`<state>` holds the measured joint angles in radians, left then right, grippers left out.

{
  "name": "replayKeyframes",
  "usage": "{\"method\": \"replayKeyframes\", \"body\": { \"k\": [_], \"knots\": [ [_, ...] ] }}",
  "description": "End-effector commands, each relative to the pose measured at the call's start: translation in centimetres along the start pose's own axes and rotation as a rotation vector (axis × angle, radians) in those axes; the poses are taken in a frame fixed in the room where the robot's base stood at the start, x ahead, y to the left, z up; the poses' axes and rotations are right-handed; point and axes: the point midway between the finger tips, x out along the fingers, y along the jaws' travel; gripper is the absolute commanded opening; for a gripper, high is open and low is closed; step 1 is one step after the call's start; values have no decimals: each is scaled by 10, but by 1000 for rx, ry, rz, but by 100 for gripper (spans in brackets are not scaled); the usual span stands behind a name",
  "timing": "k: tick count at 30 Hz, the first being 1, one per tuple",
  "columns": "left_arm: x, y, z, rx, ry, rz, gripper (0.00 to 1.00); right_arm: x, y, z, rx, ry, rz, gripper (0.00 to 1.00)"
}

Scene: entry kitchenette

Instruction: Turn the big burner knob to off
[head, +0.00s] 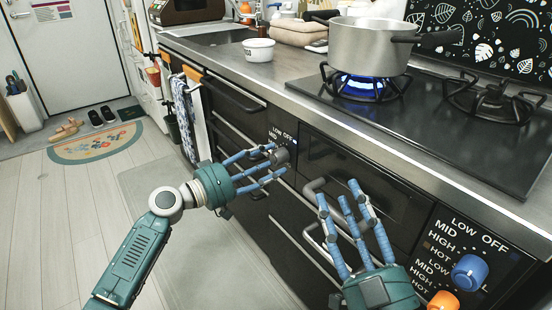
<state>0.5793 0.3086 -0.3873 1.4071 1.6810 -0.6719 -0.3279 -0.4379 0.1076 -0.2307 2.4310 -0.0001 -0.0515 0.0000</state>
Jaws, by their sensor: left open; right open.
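A lit burner (368,90) with a blue flame burns under a silver pot (370,45) on the stove. A dark knob (281,156) is on the cabinet front below, by LOW, OFF and MID labels. My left gripper (272,163) is open, its fingers around or just in front of this knob; I cannot tell whether they touch it. The fingers partly hide the knob and its pointer. A blue knob (469,273) and an orange knob (443,300) are on the right-hand panel. My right gripper (347,197) is open and empty, left of them, before the oven front.
A second burner (492,103) at the right shows no flame. A white bowl (258,50) stands on the counter (290,72). A towel (184,118) hangs on the cabinet front. The floor at the left is mostly clear.

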Motion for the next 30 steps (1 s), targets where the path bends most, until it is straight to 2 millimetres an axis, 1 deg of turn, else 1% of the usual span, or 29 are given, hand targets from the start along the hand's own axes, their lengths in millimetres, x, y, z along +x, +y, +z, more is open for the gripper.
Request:
{"method": "replayKeyframes", "body": {
  "k": [1, 6, 9, 16, 20, 21, 23, 30],
  "knots": [
    [8, 0, 0, -2, 0, 1, 50, 0, 0, 0, 0, 4, 0, 43],
    [23, 0, 0, 0, 0, 1, 50, 0, 0, -4, 1, 19, -1, 43],
    [26, 0, 0, 0, 0, 0, 50, 0, -1, -5, 1, 23, -1, 43],
    [27, 0, 0, 0, 0, -1, 50, 0, -1, -5, 1, 25, -1, 43],
    [26, 0, 0, 0, 0, 0, 25, 0, -1, -5, 1, 25, -1, 43],
    [26, 0, 0, 0, -1, -1, 17, 0, -1, -5, 1, 25, -1, 43],
    [26, -1, 1, 0, -1, -1, 6, 0, -1, -5, 1, 25, -1, 43],
    [26, -2, 3, 5, -4, -1, 6, -1, -1, -8, 1, 42, -2, 43]
  ]
}}
